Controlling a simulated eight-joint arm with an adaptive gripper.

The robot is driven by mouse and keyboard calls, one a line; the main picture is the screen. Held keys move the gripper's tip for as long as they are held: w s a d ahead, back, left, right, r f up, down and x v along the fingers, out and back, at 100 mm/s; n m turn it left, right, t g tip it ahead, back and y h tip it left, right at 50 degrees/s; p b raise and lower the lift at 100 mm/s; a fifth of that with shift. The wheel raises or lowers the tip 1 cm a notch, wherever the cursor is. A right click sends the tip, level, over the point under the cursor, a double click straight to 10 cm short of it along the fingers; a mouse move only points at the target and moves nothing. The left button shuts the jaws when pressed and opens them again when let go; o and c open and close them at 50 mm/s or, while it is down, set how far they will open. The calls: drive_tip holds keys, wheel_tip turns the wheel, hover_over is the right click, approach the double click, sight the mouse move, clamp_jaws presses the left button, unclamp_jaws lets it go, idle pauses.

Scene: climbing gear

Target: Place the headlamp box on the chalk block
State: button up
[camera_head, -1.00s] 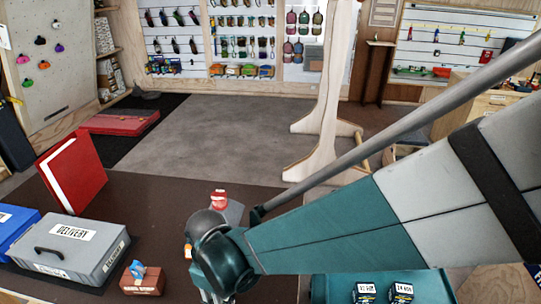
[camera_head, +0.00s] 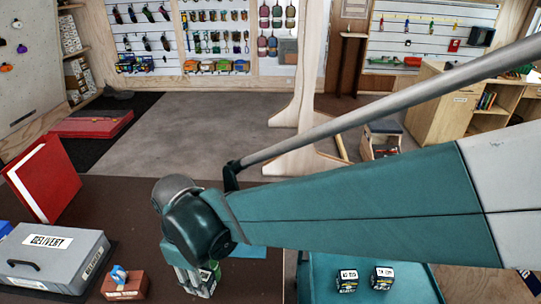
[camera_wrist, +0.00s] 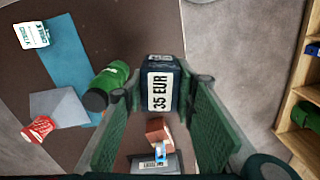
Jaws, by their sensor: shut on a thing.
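My gripper (camera_wrist: 161,102) is shut on a dark box labelled "35 EUR" (camera_wrist: 160,88), which I take to be the headlamp box. It holds the box between its two green fingers in the wrist view. A white block with green print (camera_wrist: 32,35), probably the chalk block, lies at the upper left of the wrist view, beside a blue strip (camera_wrist: 70,62) and apart from the held box. In the head view my arm covers that area, and I cannot make out the white block there.
A green cylinder (camera_wrist: 108,85), a red can (camera_wrist: 38,129) and a grey sheet (camera_wrist: 62,106) lie left of the gripper. A grey case (camera_head: 50,255), a red-brown block (camera_head: 124,287) and a red book (camera_head: 45,180) stand at the left. Two dark boxes sit on a teal surface (camera_head: 400,288).

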drive_tip(key=shift+r, duration=0.45)
drive_tip(key=shift+w+d+r, duration=0.1)
drive_tip(key=shift+w+r, duration=0.05)
drive_tip(key=shift+w, duration=0.1)
drive_tip(key=w+d+n+p, duration=0.15)
drive_tip(key=w+d, duration=0.45)
drive_tip(key=w, duration=1.1)
drive_tip(key=w+d+n+p, duration=0.1)
drive_tip(key=w+d+p, duration=0.35)
drive_tip(key=w, duration=1.25)
drive_tip(key=shift+s+d+f+b, duration=0.1)
drive_tip(key=shift+d+f+b, duration=0.15)
drive_tip(key=shift+f, duration=0.65)
drive_tip(key=shift+s+d+f+b, duration=0.1)
drive_tip(key=shift+d+f+b, duration=0.1)
drive_tip(key=shift+f, duration=0.65)
drive_tip(key=shift+s+d+f+b, duration=0.15)
drive_tip(key=shift+d+f, duration=0.1)
drive_tip(key=shift+f, duration=0.65)
drive_tip(key=shift+f, duration=3.1)
